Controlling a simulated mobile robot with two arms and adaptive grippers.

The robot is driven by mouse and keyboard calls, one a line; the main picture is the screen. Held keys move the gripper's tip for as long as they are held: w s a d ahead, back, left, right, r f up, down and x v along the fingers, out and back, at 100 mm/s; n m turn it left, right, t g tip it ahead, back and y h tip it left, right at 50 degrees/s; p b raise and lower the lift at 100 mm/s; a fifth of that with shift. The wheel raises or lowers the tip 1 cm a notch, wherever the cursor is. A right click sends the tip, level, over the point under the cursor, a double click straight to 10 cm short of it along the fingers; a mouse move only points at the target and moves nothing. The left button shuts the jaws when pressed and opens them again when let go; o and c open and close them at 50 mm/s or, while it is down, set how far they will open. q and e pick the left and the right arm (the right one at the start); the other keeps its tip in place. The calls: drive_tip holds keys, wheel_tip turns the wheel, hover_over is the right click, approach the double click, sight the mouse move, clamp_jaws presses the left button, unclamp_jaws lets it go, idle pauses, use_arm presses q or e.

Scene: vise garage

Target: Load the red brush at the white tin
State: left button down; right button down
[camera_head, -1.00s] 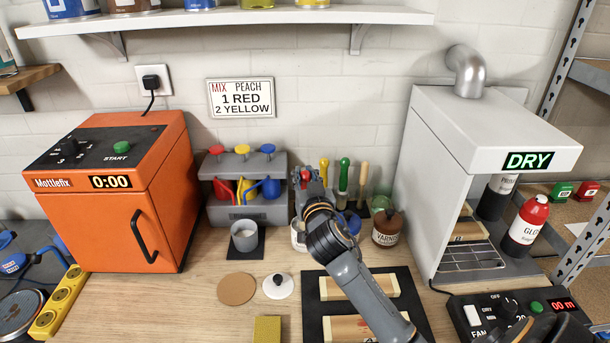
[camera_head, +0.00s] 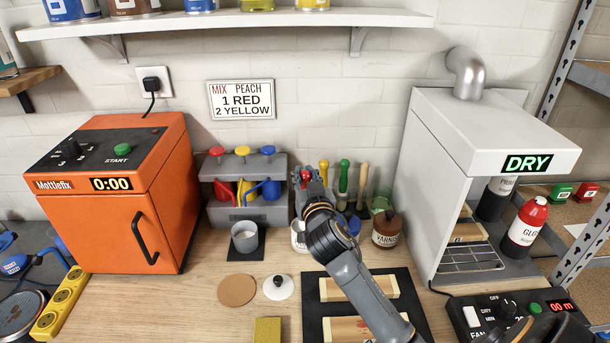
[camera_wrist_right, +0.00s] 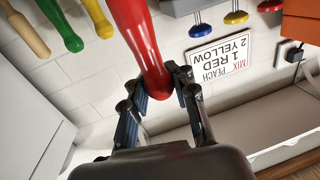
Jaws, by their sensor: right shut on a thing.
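My right gripper (camera_head: 314,190) reaches over the back of the bench from the lower right. In the wrist view my right gripper (camera_wrist_right: 168,85) is shut on the red handle of the red brush (camera_wrist_right: 140,35). In the head view a little of the red brush (camera_head: 305,176) shows beside the gripper; its bristles are hidden. The white tin (camera_head: 298,236) stands on the bench just below and left of the gripper, partly covered by my arm. I cannot tell whether the brush touches the tin.
Green (camera_head: 343,176) and wooden-handled (camera_head: 363,178) brushes stand right of the gripper. A varnish jar (camera_head: 387,230) is close on the right, a grey cup (camera_head: 245,237) on the left. The orange machine (camera_head: 115,200) and white drying cabinet (camera_head: 424,190) flank the bench.

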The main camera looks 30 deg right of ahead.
drive_tip(key=shift+r+p, duration=2.45)
drive_tip(key=shift+r, duration=0.75)
drive_tip(key=shift+f, duration=0.1)
